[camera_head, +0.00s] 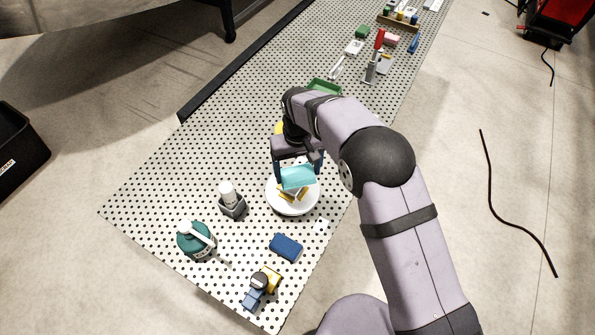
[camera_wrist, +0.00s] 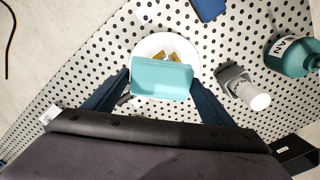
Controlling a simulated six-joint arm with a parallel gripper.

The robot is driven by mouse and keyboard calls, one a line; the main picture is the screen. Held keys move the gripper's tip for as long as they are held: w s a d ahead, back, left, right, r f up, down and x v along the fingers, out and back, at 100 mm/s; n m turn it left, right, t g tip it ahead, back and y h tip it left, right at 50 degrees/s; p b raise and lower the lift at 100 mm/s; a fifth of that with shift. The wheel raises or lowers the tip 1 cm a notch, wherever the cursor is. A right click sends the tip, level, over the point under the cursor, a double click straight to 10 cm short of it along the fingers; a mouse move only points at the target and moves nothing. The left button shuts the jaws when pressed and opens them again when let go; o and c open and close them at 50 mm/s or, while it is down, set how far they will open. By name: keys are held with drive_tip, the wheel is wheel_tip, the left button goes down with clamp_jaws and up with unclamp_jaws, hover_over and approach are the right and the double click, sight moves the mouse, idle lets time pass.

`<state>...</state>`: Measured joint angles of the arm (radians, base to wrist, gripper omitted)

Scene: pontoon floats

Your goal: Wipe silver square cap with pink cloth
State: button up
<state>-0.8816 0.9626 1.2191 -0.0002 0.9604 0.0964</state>
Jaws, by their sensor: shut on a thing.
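My gripper (camera_head: 298,170) is shut on a teal block-like thing (camera_head: 298,180), which may be a sponge or folded cloth. In the wrist view, the two dark fingers of my gripper (camera_wrist: 160,82) stand at the sides of this teal thing (camera_wrist: 161,80). It is over a white round plate (camera_head: 291,207) with small yellow-gold pieces (camera_head: 303,194) on it; I cannot tell whether it touches them. A small pink thing (camera_head: 392,40), perhaps the pink cloth, lies far up the table. A pale grey piece (camera_head: 385,66) lies near it; I cannot tell whether it is the silver square cap.
A grey holder with a white-topped bottle (camera_head: 230,200), a teal-green jar (camera_head: 193,240), a blue block (camera_head: 286,247) and a blue-and-yellow item (camera_head: 263,287) stand near the plate. A red-handled tool (camera_head: 379,40) and a green tray (camera_head: 325,86) are farther off. The perforated table's left side is clear.

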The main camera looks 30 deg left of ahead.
drive_tip(key=shift+r+p, duration=0.7)
drive_tip(key=shift+r, duration=0.75)
